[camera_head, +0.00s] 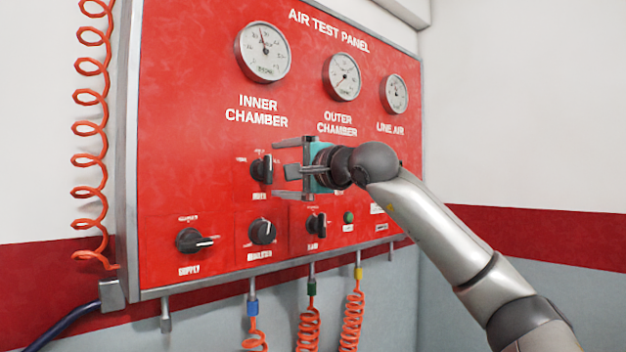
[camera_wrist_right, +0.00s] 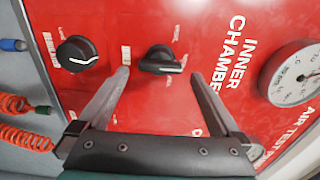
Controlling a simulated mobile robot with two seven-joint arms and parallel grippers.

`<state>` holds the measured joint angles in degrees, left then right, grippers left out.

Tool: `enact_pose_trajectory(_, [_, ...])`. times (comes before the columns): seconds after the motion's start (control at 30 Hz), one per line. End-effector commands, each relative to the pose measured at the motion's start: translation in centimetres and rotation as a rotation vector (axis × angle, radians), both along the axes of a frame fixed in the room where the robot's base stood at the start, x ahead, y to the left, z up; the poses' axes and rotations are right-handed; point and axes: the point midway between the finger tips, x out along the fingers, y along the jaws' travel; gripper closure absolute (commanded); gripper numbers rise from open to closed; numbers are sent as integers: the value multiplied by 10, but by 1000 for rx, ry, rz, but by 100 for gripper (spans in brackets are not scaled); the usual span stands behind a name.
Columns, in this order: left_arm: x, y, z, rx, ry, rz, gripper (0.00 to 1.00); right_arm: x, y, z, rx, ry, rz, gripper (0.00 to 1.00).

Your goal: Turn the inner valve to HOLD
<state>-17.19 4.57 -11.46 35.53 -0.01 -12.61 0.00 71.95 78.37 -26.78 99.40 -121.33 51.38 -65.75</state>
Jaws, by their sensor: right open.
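The inner valve (camera_head: 262,169) is a black knob below the INNER CHAMBER lettering on the red panel. Its bar-shaped handle runs roughly up and down the panel; the small position labels around it are too blurred to read. It also shows in the right wrist view (camera_wrist_right: 160,60), lying between and just beyond the fingertips. My right gripper (camera_head: 278,168) is open in front of the panel, its two fingers above and below the knob's height. In the wrist view the gripper (camera_wrist_right: 160,73) is empty, with no finger visibly touching the knob. My left gripper is not in view.
The supply knob (camera_head: 194,240) and regulator knob (camera_head: 262,231) are below the valve. Another black knob (camera_head: 317,225) and a green button (camera_head: 349,217) are to the right. The inner chamber gauge (camera_head: 263,52) is above. Coiled orange hoses (camera_head: 309,328) hang under the panel.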

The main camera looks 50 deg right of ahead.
Motion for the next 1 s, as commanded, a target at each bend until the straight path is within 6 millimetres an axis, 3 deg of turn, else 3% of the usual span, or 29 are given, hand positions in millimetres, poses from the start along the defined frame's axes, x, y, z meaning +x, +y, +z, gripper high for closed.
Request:
enact_pose_trajectory(0.03, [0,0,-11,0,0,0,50,-13,1,-5,-7,-1,-3,0])
enact_pose_trajectory(0.2, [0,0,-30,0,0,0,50,-53,5,-5,-4,-2,-3,0])
enact_pose_trajectory(0.43, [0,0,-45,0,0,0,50,-93,10,-3,-2,0,-2,0])
enact_pose_trajectory(0.6, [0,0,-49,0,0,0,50,-106,12,-1,-1,0,1,0])
enact_pose_trajectory(0.9, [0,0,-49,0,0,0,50,-108,13,0,0,0,1,0])
enact_pose_trajectory(1.0, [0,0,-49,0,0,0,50,-108,13,0,0,0,1,11])
